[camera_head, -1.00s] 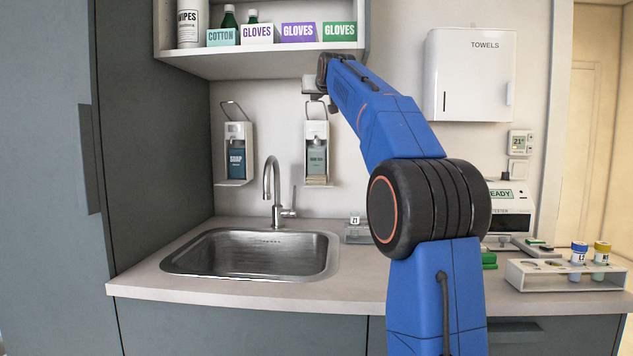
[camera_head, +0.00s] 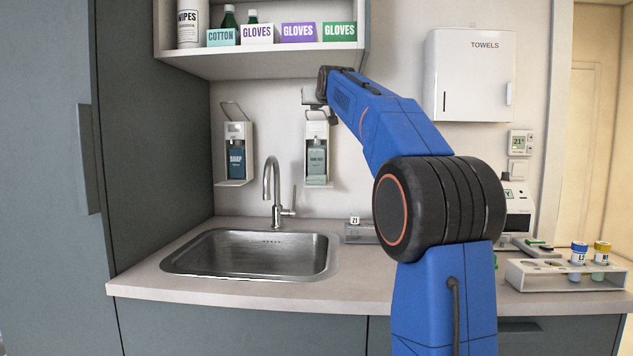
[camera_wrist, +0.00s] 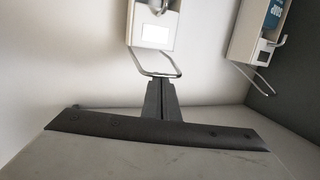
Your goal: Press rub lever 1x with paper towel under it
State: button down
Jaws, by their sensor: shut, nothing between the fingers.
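The rub dispenser (camera_head: 317,160) hangs on the wall to the right of the soap dispenser. Its wire lever (camera_wrist: 158,68) shows as a loop in the wrist view, with the dispenser body (camera_wrist: 155,34) beyond it. My gripper (camera_wrist: 153,80) is shut and empty, its fingertips right at the lever loop; I cannot tell whether they touch it. In the head view my gripper (camera_head: 313,98) is just above the dispenser and partly hides the lever. I see no paper towel under the lever.
The soap dispenser (camera_head: 236,158) is left of the rub dispenser. The sink (camera_head: 250,255) and tap (camera_head: 275,190) are below. A shelf (camera_head: 270,62) with glove boxes is close above my gripper. The towel dispenser (camera_head: 470,75) and a tube rack (camera_head: 540,277) are to the right.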

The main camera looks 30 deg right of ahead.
jog(key=shift+f, duration=0.35)
jog(key=shift+r, duration=0.1)
jog(key=shift+w+r, duration=0.1)
jog(key=shift+r, duration=2.35)
jog(key=s+a, duration=0.5)
jog(key=s, duration=0.3)
jog(key=shift+s+a, duration=0.2)
jog(key=shift+a, duration=0.05)
